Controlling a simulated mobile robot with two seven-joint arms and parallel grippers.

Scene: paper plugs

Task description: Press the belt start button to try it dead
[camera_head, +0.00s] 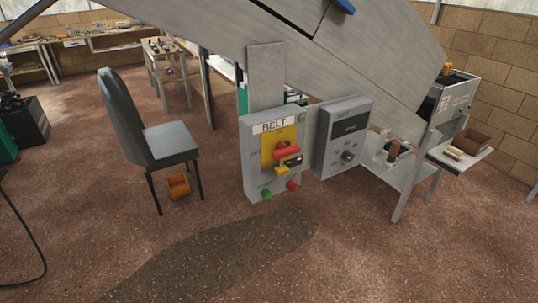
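A grey control box labelled BELT (249,167) hangs below the sloping conveyor near the middle of the head view. It has a yellow plate with a red rotary handle (286,150), and a small yellow and dark item sits at the handle. Near the box's lower edge are a green button (266,194) at left and a red button (292,185) at right. The small lettering beside the buttons is too small to read. Neither of my grippers is in view.
A second grey box (343,135) with a dial and dark display hangs right of the BELT box. A dark chair (170,143) stands to its left, with an orange object (179,186) under it. A side shelf (405,175) stands at right. The floor in front is open, with a dark patch.

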